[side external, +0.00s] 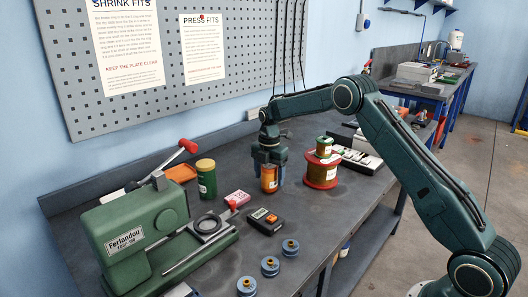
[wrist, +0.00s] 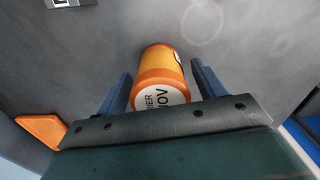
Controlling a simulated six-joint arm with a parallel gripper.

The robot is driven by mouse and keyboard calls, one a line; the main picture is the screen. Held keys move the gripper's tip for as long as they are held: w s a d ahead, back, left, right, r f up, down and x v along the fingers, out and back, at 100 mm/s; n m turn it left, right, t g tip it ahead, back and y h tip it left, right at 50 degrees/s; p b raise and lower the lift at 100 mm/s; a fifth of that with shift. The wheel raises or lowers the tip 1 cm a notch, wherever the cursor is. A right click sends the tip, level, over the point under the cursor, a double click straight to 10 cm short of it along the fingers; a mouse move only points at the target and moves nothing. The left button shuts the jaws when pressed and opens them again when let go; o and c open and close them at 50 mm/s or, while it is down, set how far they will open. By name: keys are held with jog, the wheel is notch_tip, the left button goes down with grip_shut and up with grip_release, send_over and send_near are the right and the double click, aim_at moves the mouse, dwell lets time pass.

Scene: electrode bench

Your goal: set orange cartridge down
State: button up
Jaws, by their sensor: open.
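The orange cartridge (side external: 269,179) stands upright on the dark bench in the side external view. It has an orange body with a pale label on its end, which shows in the wrist view as the cartridge (wrist: 160,75). My gripper (side external: 268,165) is above it with the fingers reaching down on either side of its upper part. In the wrist view my gripper (wrist: 162,88) is open, with a gap between each blue finger and the cartridge. The cartridge's lower end is partly hidden in the wrist view.
A red spool (side external: 322,172) with a small green-and-gold can (side external: 324,147) on top stands close to the right. Several blue discs (side external: 270,265) lie near the front edge.

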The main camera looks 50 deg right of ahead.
notch_tip(320, 180, up, 11)
jog(key=shift+r, duration=0.3)
dwell(0.8)
jog(key=shift+s+a+r, duration=0.1)
jog(key=shift+s+r, duration=0.05)
jog(key=shift+r, duration=0.1)
jog(key=s+a+r+m+t, duration=0.1)
jog(key=s+a+r+m, duration=0.35)
jog(key=s+r, duration=0.35)
jog(key=s+a+r+m+t, duration=0.2)
jog(key=s+a+r+m, duration=0.3)
jog(key=s, duration=0.4)
jog(key=s+a+f+m+t, duration=0.1)
jog(key=s+m, duration=0.4)
jog(key=s, duration=0.6)
jog(key=s+a+f+m+t, duration=0.1)
jog(key=s+a+f+m, duration=0.2)
jog(key=s, duration=0.8)
jog(key=shift+s+f+m+t, duration=0.25)
jog(key=shift+s+m+t, duration=0.1)
jog(key=shift+m, duration=0.8)
